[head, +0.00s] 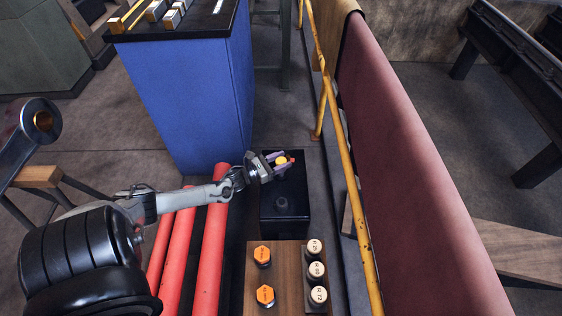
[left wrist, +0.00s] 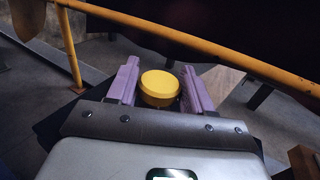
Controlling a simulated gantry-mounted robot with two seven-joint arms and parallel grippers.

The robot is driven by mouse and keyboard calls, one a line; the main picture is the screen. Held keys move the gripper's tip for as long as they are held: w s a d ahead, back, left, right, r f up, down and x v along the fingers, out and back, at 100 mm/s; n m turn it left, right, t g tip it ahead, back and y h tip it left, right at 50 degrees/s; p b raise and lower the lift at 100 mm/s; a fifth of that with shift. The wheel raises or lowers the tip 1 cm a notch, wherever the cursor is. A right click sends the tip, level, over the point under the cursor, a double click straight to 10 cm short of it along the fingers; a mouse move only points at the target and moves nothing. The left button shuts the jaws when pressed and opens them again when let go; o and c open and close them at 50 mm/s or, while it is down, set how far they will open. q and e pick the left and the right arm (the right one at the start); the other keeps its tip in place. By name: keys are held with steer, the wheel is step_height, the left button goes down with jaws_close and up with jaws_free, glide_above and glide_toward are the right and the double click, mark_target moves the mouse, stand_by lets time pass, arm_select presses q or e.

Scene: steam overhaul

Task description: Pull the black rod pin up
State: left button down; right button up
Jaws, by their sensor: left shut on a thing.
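A round yellow knob (head: 281,160) sits over the far part of a black box (head: 285,205) on the floor. My left gripper (head: 284,162) reaches in from the left and is shut on this knob. In the left wrist view the yellow knob (left wrist: 160,86) lies between the purple fingers of my left gripper (left wrist: 160,92). I cannot make out a black rod below the knob; the gripper and the dark box hide it. My right gripper is not in view.
A wooden board (head: 282,284) with orange hexagonal caps and round numbered caps lies nearer than the box. Red pipes (head: 212,250) lie to the left, below my arm. A blue cabinet (head: 195,100) stands behind. A yellow rail (head: 345,170) runs close on the right.

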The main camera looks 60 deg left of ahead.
arm_select(q)
steer(key=shift+r, duration=0.3)
steer(key=c, duration=0.6)
jaws_free()
steer(key=shift+o, duration=0.2)
steer(key=shift+s, duration=0.45)
steer(key=s+p, duration=0.4)
steer(key=s, duration=0.6)
steer(key=shift+a, duration=0.25)
